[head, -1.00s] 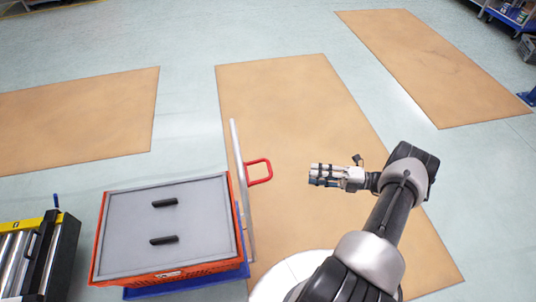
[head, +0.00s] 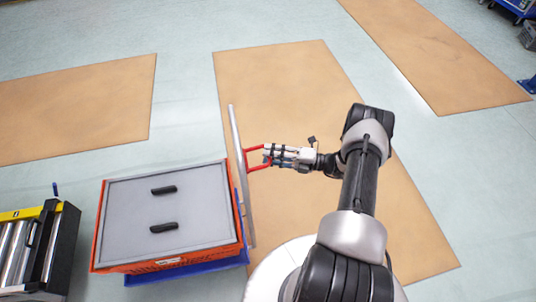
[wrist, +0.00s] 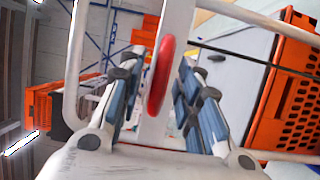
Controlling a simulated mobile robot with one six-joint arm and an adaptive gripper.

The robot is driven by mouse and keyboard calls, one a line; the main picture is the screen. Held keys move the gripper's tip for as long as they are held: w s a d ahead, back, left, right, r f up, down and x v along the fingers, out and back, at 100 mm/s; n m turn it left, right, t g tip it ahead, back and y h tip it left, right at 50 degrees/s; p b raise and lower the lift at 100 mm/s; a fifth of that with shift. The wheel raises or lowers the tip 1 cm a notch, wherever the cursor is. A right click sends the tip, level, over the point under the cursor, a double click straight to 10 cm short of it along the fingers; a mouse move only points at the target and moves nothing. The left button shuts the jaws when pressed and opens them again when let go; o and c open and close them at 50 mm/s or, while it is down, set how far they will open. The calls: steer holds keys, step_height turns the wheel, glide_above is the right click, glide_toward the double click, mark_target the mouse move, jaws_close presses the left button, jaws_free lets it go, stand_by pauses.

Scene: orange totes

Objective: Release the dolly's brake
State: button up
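The red brake handle (head: 251,148) is a loop sticking out to the right of the dolly's upright grey push bar (head: 236,150). The blue dolly (head: 195,271) shows under an orange tote with a grey lid. My gripper (head: 267,155) is at the handle's right end, pointing left toward the bar. In the wrist view the red handle (wrist: 159,82) stands between the two spread fingers of my gripper (wrist: 160,66), with gaps on both sides. The fingers look open and do not grip it. The head view partly hides the handle's right end behind the fingers.
The orange tote (head: 165,265) has a grey lid (head: 195,200) with two black handles. A roller conveyor (head: 22,245) with a yellow edge stands at the left. Brown floor mats (head: 285,85) lie flat. The floor beyond the dolly is clear.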

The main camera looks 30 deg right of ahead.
steer(key=shift+w+a, duration=0.45)
steer(key=shift+a, duration=0.1)
steer(key=shift+c, duration=0.4)
jaws_close()
